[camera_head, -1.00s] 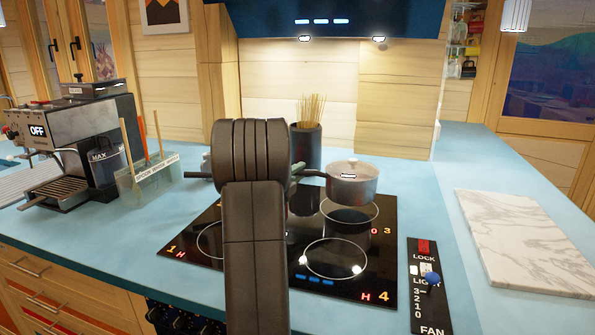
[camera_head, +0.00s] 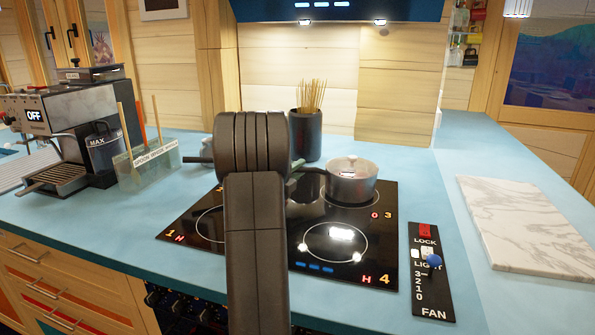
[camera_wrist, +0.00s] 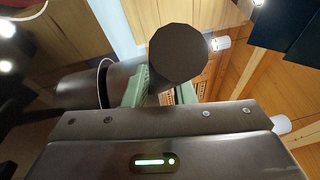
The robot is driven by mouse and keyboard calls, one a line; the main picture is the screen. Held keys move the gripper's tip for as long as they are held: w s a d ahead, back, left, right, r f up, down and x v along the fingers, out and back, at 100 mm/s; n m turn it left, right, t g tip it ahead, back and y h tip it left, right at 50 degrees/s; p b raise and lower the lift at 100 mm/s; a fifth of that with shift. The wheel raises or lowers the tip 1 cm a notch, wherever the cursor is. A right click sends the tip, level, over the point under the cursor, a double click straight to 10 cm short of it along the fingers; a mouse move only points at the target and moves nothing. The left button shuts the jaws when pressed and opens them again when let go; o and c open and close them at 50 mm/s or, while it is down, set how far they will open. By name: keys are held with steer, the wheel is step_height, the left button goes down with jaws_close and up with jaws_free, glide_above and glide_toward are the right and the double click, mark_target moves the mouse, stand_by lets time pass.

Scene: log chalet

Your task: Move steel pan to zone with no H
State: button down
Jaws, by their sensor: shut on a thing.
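The steel pan (camera_head: 352,184), a small lidded pot, is at the rear right cooking zone of the black hob (camera_head: 290,250), beside the red 0 and the 3. It covers most of that zone's ring and looks level; whether its base touches the glass is hard to tell. My gripper (camera_head: 297,172) is shut on its dark handle, left of the pot and partly behind my arm. In the wrist view the green fingers (camera_wrist: 150,88) close around a dark handle with a round end. Zones 1 and 4 each show a red H. The rear left zone's marking is hidden by my arm.
A dark holder with thin sticks (camera_head: 306,135) stands behind the hob. Another pot with a handle (camera_head: 200,159) is partly hidden at the rear left. A coffee machine (camera_head: 75,130) stands left, a marble board (camera_head: 525,222) right. The front right zone (camera_head: 335,242) is clear.

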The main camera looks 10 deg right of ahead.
steer(key=shift+r, duration=0.15)
steer(key=c, duration=1.1)
jaws_free()
steer(key=shift+s, duration=0.1)
steer(key=shift+a+f, duration=0.1)
steer(key=shift+f, duration=0.35)
steer(key=v, duration=0.7)
steer(key=shift+s+a+r, duration=0.1)
steer(key=shift+s+r, duration=0.05)
steer(key=shift+r, duration=0.05)
steer(key=x, duration=0.7)
steer(key=shift+w+r, duration=0.2)
steer(key=shift+r, duration=0.35)
steer(key=shift+d, duration=0.2)
